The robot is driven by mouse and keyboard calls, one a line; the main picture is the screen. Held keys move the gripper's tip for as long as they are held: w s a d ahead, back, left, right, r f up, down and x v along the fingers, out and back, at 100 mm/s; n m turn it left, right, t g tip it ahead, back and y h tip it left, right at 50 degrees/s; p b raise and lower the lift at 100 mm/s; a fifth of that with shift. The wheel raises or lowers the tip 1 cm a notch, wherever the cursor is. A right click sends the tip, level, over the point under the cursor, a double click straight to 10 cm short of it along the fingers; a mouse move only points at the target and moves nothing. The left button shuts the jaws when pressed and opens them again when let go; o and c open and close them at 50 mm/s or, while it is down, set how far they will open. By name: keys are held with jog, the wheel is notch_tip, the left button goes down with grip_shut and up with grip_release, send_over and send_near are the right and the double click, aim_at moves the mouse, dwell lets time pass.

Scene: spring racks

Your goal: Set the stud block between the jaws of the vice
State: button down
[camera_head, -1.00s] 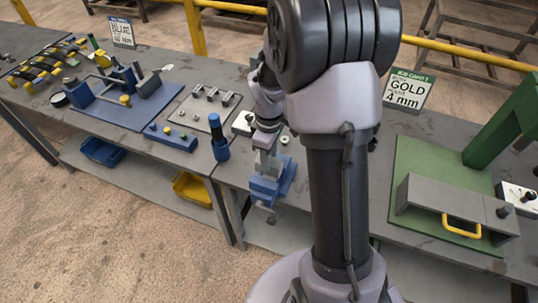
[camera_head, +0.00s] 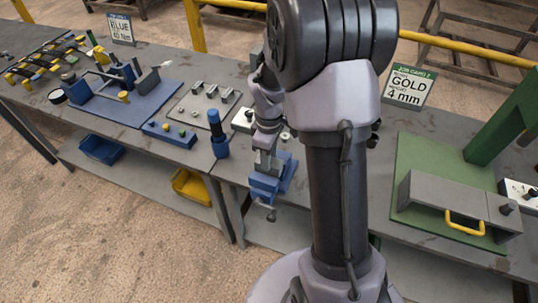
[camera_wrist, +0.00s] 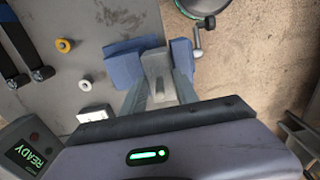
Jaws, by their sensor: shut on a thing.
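The blue vice (camera_head: 271,186) stands at the front edge of the grey bench in the head view, with its screw handle towards the floor. In the wrist view the vice (camera_wrist: 125,65) shows blue parts on both sides of a grey stud block (camera_wrist: 158,72). My gripper (camera_wrist: 160,92) is shut on this block, with one finger on each side. In the head view my gripper (camera_head: 266,150) is directly above the vice, partly hidden by my arm. The block overlaps the vice in view; whether it is seated between the jaws I cannot tell.
A blue cylinder (camera_head: 217,135) stands left of the vice. A green fixture (camera_head: 440,180) and a "GOLD 4 mm" card (camera_head: 408,87) are to the right. A yellow bin (camera_head: 192,186) is below.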

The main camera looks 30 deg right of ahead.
jog(key=shift+f+b, duration=0.6)
jog(key=shift+f, duration=0.35)
jog(key=shift+c, duration=1.9)
grip_release()
jog(key=shift+r, duration=0.15)
notch_tip(320, 180, up, 7)
jog(key=p, duration=0.6)
